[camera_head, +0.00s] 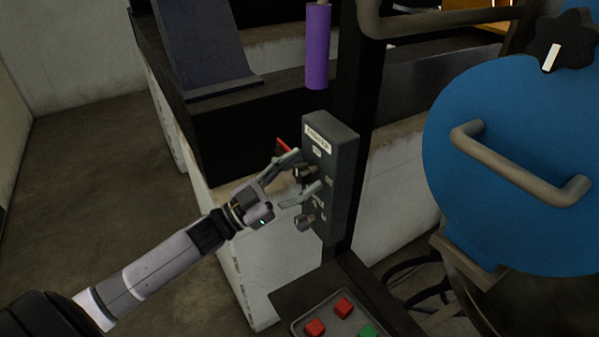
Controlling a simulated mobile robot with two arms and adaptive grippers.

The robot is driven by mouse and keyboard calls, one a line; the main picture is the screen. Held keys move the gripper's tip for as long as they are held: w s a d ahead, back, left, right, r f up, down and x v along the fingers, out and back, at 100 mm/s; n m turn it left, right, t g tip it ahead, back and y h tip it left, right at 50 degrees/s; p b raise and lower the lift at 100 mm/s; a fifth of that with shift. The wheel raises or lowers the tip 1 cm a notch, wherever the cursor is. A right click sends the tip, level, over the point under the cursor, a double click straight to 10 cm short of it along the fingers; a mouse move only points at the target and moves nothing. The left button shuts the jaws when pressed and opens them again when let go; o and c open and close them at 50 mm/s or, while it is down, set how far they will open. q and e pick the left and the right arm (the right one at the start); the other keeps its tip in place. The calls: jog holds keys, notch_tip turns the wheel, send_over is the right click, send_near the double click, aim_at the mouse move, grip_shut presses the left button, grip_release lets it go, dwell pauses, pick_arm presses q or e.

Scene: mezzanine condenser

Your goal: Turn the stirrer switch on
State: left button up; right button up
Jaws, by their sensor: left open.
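A dark grey switch box (343,190) with a white label (318,138) at its top is mounted on a black post in the middle of the view. The label's text is too small to read surely. Two knobs stick out of its front: an upper knob (306,174) and a lower knob (305,222). My left gripper (307,171) reaches in from the lower left. Its fingers are open, one above and one below the upper knob, close to the box face. I cannot tell whether they touch the knob. My right gripper is out of view.
A purple cylinder (317,48) hangs above the box. A blue round lid (500,120) with a bar handle (520,170) is at the right. A tray (299,325) with red and green blocks sits below. A red piece (282,146) shows behind the gripper. Floor at left is clear.

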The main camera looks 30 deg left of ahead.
pick_arm(q)
jog(key=shift+c, duration=0.3)
jog(key=c, duration=1.1)
jog(key=shift+m, duration=0.3)
jog(key=m+g, duration=0.1)
jog(key=m, duration=0.1)
jog(key=m+g+h+b, duration=0.1)
jog(key=m, duration=0.2)
jog(key=shift+f+h, duration=0.1)
jog(key=shift+h, duration=0.2)
jog(key=m+g, duration=0.1)
jog(key=m, duration=0.2)
jog(key=m+g+b, duration=0.1)
jog(key=m, duration=0.1)
jog(key=shift+m+g+h, duration=0.3)
jog(key=shift+m, duration=0.1)
jog(key=m+g, duration=0.1)
jog(key=m, duration=0.1)
jog(key=m+g+y, duration=0.1)
jog(key=m, duration=0.2)
jog(key=shift+m, duration=0.3)
jog(key=shift+m+g+y, duration=0.4)
jog(key=shift+m+y, duration=0.2)
jog(key=shift+m, duration=1.1)
